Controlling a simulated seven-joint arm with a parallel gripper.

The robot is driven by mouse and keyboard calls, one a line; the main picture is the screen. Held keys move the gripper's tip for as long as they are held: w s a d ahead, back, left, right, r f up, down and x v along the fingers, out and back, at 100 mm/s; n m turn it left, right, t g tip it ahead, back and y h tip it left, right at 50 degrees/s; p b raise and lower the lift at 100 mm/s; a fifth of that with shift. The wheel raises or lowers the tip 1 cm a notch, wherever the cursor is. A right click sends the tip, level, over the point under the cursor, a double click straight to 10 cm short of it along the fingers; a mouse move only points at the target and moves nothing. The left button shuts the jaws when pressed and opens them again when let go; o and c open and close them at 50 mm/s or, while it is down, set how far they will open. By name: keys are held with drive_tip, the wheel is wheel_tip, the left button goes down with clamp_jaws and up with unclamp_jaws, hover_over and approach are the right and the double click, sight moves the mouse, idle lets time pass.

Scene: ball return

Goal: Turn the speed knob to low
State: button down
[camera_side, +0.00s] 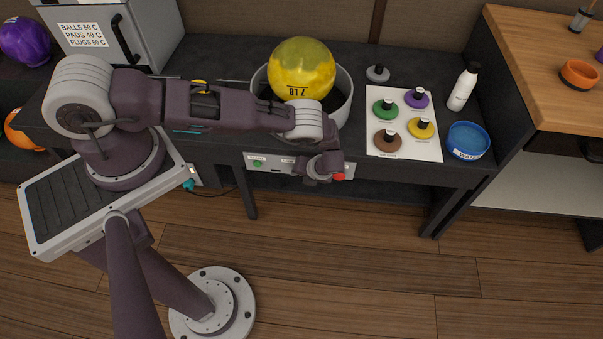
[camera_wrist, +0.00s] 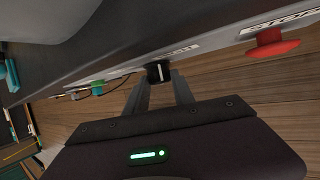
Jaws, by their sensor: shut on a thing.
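The speed knob (camera_wrist: 155,73) is a small black knob with a white pointer line, on the front panel of the dark bench. In the wrist view my gripper (camera_wrist: 160,84) has one finger on each side of it and is shut on it. The pointer line runs roughly up and down in that view. A partly covered label ending in "GH" (camera_wrist: 179,50) is beside the knob; no label for low can be read. In the side view my gripper (camera_side: 318,178) is at the panel (camera_side: 282,162) and hides the knob.
A red stop button (camera_wrist: 271,43) is right of the knob, and a green button (camera_wrist: 97,88) is to its left. Above the panel, a yellow ball (camera_side: 302,68) rests in a round grey holder (camera_side: 343,98). A card with coloured plugs (camera_side: 385,149) and a blue bowl (camera_side: 468,140) are to the right.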

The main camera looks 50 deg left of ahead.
drive_tip(key=shift+s+a+n+t+h, duration=0.25)
drive_tip(key=shift+n+t+h, duration=0.2)
drive_tip(key=shift+t+h, duration=0.95)
drive_tip(key=shift+s+a+n+t+h, duration=0.25)
drive_tip(key=shift+n+t+h, duration=0.25)
drive_tip(key=shift+t+h, duration=0.95)
drive_tip(key=shift+s+a+n+t+h, duration=0.15)
drive_tip(key=shift+a+n+t+h, duration=0.25)
drive_tip(key=shift+t+h, duration=1)
drive_tip(key=shift+d+f+t, duration=0.1)
drive_tip(key=shift+t, duration=0.25)
drive_tip(key=c, duration=1.1)
unclamp_jaws()
drive_tip(key=shift+o, duration=0.2)
drive_tip(key=v, duration=0.7)
